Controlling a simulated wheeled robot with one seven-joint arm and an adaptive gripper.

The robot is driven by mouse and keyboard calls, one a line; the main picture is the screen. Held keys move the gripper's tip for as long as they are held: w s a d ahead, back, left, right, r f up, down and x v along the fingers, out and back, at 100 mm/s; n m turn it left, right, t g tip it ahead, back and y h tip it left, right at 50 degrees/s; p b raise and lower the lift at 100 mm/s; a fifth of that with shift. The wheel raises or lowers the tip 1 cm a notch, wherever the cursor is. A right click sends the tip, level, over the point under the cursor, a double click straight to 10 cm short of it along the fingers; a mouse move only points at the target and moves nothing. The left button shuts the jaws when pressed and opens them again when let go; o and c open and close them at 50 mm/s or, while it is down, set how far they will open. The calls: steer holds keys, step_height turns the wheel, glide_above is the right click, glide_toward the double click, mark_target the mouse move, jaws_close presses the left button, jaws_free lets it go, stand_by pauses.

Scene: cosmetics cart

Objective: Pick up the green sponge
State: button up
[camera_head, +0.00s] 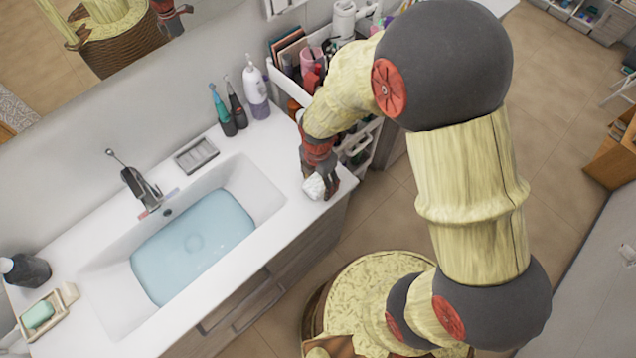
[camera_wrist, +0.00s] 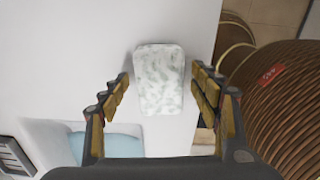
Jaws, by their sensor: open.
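A pale block with grey-green mottling (camera_head: 314,187), likely the sponge, lies near the right front corner of the white counter. In the wrist view the block (camera_wrist: 159,82) lies between my gripper's fingers (camera_wrist: 161,76), with a narrow gap on each side. My gripper (camera_head: 326,184) is open, pointing down over the block. A plain green bar (camera_head: 39,314) sits in a pale dish (camera_head: 55,304) at the far left of the counter; I cannot tell whether it is soap or a sponge.
The sink basin (camera_head: 268,196) holds bluish water left of my gripper. A soap rack (camera_head: 196,154), bottles (camera_head: 256,92) and a faucet (camera_head: 142,187) stand along the back. A loaded cart (camera_head: 285,82) is behind my gripper. The counter's front edge is close by.

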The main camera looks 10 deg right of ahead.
mark_target(318, 181)
steer(key=shift+c, duration=0.6)
steer(key=c, duration=1.1)
steer(key=shift+r, duration=0.1)
steer(key=shift+w+r, duration=0.1)
steer(key=shift+r, duration=0.5)
steer(key=shift+s+r+p, duration=0.2)
steer(key=shift+r+p, duration=0.2)
steer(key=shift+r, duration=0.85)
steer(key=s+r+p, duration=0.1)
steer(key=s+r, duration=0.8)
steer(key=s, duration=0.4)
steer(key=shift+s+a+p, duration=0.4)
steer(key=shift+a, duration=0.05)
